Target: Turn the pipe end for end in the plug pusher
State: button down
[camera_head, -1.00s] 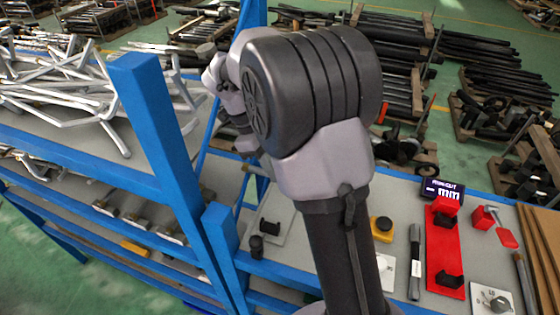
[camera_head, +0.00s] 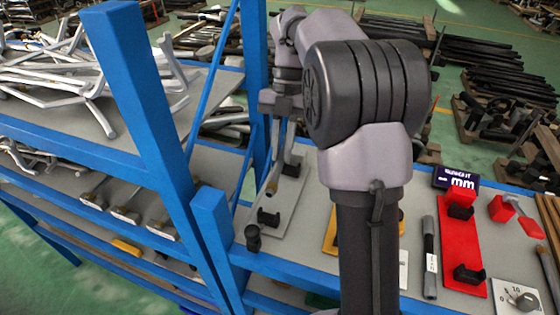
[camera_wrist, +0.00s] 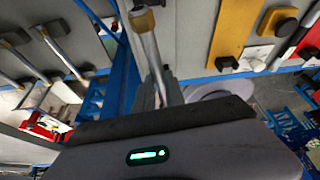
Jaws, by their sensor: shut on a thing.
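My gripper (camera_head: 281,112) is shut on a slim grey metal pipe (camera_head: 280,158) and holds it steeply tilted over the back of the bench. The pipe's lower end has a brass-brown tip (camera_head: 271,187). In the wrist view the pipe (camera_wrist: 150,55) runs away from my gripper (camera_wrist: 162,95), brass end (camera_wrist: 142,20) outermost. A grey plate with black blocks (camera_head: 269,217), which may be the plug pusher, lies under and in front of the pipe. Whether the tip touches the plate I cannot tell. The pipe's other end is hidden at my gripper.
A blue post (camera_head: 150,110) and rack with bent tubes stand left. A yellow board (camera_head: 330,240) is partly behind my arm. Right of it are a dark rod (camera_head: 430,258), a red fixture (camera_head: 474,280), a display (camera_head: 456,180) and a dial plate (camera_head: 515,297).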

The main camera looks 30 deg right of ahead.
jog(key=shift+d+f+m+y+b, duration=0.1)
jog(key=shift+f+m+y+b, duration=0.25)
jog(key=shift+m+b, duration=0.25)
notch_tip(320, 180, down, 8)
jog(key=b, duration=0.6)
jog(key=shift+b, duration=0.4)
jog(key=shift+r, duration=0.1)
jog(key=c, duration=1.3)
grip_release()
jog(key=p+v, duration=0.4)
jog(key=v, duration=0.1)
jog(key=p+v, duration=0.4)
jog(key=v, duration=0.2)
jog(key=p+v, duration=0.4)
jog(key=v, duration=0.2)
jog(key=shift+s+r, duration=0.25)
jog(key=shift+r, duration=0.1)
jog(key=shift+f, duration=0.1)
